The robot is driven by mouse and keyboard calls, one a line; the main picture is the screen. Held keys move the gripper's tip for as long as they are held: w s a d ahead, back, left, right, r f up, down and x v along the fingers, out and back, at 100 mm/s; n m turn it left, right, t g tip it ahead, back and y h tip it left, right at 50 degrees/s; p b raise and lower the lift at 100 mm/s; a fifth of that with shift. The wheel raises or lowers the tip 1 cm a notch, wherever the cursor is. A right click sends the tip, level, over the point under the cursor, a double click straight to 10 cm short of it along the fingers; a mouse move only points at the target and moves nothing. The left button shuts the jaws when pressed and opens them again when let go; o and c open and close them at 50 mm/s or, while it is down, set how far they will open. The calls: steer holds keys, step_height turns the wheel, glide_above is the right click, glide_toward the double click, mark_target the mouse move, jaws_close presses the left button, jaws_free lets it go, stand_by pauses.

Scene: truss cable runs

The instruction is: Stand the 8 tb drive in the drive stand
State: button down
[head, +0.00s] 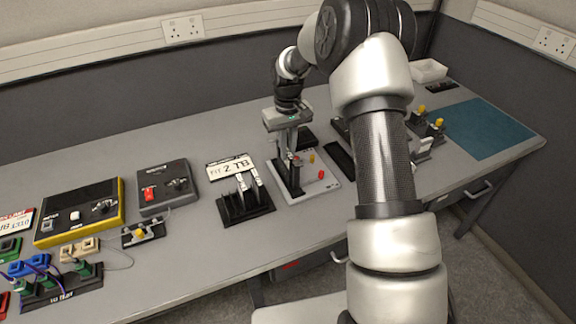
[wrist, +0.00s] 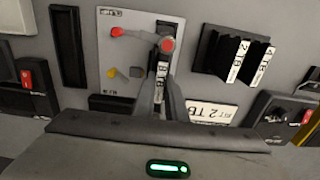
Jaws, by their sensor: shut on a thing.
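My gripper (head: 291,165) is over the pale plate and is shut on the 8 TB drive. In the wrist view the dark drive (wrist: 160,82) shows its white "8 TB" label between my fingers (wrist: 165,95). I cannot tell whether its lower end still touches the fixture on the plate. The black drive stand (head: 245,208) is left of my gripper in the head view. It also shows in the wrist view (wrist: 210,50), with drives labelled 2 TB (wrist: 237,61) and 4 TB (wrist: 262,65) standing in it. Another part of the stand looks empty.
The pale plate (wrist: 112,50) carries a red-ended lever (wrist: 135,34) and a yellow knob (wrist: 112,72). A card reading "FIT 2 TB" (head: 230,167) is behind the stand. A grey box with a red switch (head: 165,187) is further left. A blue mat (head: 485,128) is far right.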

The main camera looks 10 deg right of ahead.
steer(key=shift+r+p, duration=1.4)
steer(key=shift+r, duration=1)
steer(key=shift+r, duration=0.15)
steer(key=shift+r+p, duration=1.3)
steer(key=shift+r, duration=0.5)
